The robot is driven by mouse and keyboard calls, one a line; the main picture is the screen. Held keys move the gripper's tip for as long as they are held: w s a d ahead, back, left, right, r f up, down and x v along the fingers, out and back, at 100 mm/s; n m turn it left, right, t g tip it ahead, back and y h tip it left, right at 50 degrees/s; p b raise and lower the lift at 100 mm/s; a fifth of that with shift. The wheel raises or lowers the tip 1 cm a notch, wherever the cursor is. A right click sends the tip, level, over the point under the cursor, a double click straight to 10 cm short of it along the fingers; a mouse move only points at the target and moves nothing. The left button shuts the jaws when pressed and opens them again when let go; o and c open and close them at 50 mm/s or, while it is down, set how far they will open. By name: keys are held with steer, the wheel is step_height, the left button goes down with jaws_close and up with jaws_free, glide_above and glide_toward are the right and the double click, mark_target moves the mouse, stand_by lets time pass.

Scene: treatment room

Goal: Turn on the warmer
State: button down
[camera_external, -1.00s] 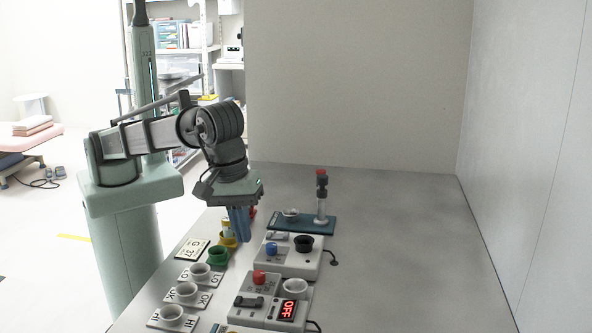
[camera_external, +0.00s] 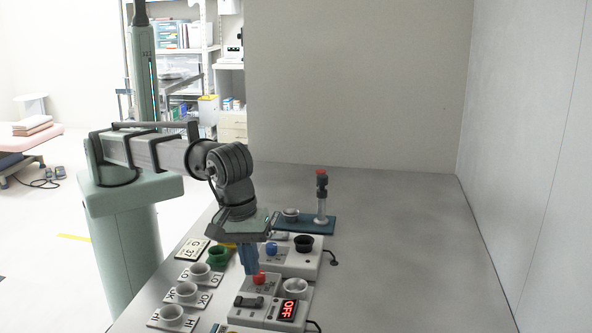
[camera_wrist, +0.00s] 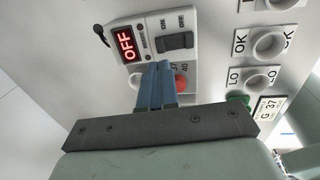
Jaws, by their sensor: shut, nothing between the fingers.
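The white device with a lit red OFF display (camera_external: 288,310), apparently the warmer, stands near the front of the table. It carries a dark rocker switch (camera_external: 249,302), a red knob (camera_external: 259,279) and a white round well (camera_external: 295,287). In the wrist view the OFF display (camera_wrist: 127,45), the rocker switch (camera_wrist: 175,41) and the red knob (camera_wrist: 181,82) also show. My gripper (camera_external: 251,273) points down with its blue fingers shut and empty, close beside the red knob. In the wrist view my fingers (camera_wrist: 157,66) partly cover the knob. Contact cannot be told.
A second white device with a blue knob (camera_external: 271,249) and a black well (camera_external: 304,242) stands behind. The table's right side is clear.

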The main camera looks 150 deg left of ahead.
mark_target(259, 300)
steer(key=shift+w+a+f, duration=0.15)
steer(key=shift+f, duration=1.4)
steer(key=shift+w+a+f, duration=0.15)
steer(key=shift+f, duration=1.4)
steer(key=shift+w+a+f, duration=0.15)
steer(key=shift+f, duration=0.2)
steer(key=shift+s+d+r, duration=0.3)
steer(key=shift+s+d, duration=0.25)
steer(key=shift+d, duration=0.05)
step_height(259, 300, up, 14)
steer(key=w+a, duration=0.1)
steer(key=shift+w+a, duration=0.2)
